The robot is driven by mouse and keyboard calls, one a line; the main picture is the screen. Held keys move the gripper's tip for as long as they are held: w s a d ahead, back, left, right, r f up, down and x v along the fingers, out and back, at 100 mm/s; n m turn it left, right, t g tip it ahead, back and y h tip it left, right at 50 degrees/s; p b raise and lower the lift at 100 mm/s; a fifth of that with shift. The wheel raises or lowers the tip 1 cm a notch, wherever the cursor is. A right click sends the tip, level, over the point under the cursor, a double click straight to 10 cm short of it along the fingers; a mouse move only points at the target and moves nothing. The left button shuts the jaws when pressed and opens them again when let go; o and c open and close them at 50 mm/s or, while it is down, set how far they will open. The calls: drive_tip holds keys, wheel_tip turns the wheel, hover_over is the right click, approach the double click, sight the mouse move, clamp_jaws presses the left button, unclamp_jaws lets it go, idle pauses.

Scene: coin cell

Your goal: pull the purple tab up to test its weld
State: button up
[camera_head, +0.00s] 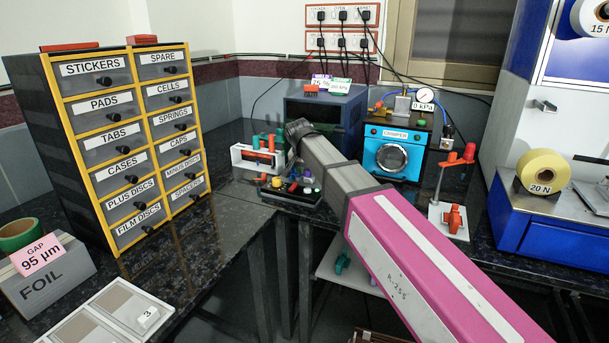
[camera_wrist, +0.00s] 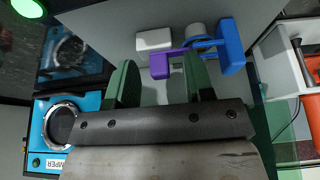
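In the wrist view, a purple tab (camera_wrist: 161,66) shows ahead of my gripper, between the lines of its two green fingers. A blue piece (camera_wrist: 228,50) lies to its right, and a white block (camera_wrist: 154,40) and a grey round part (camera_wrist: 195,31) stand beyond it. My gripper (camera_wrist: 160,75) is open, with a clear gap between the fingers. The right finger overlaps the tab's right end in the picture; I cannot tell whether they touch. In the head view my arm hides most of this spot, and I cannot make out the tab surely.
A white rack (camera_head: 238,161) with orange and green items stands close by. A dark tray (camera_head: 275,196) with small coloured parts lies in front. The blue crimper (camera_head: 398,165) stands to the right, and a dark blue box (camera_head: 345,112) behind. The drawer cabinet (camera_head: 62,150) is at left.

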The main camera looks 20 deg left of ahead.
drive_tip(key=v, duration=1)
drive_tip(key=shift+r, duration=0.4)
drive_tip(key=shift+s, duration=0.1)
drive_tip(key=shift+a, duration=0.1)
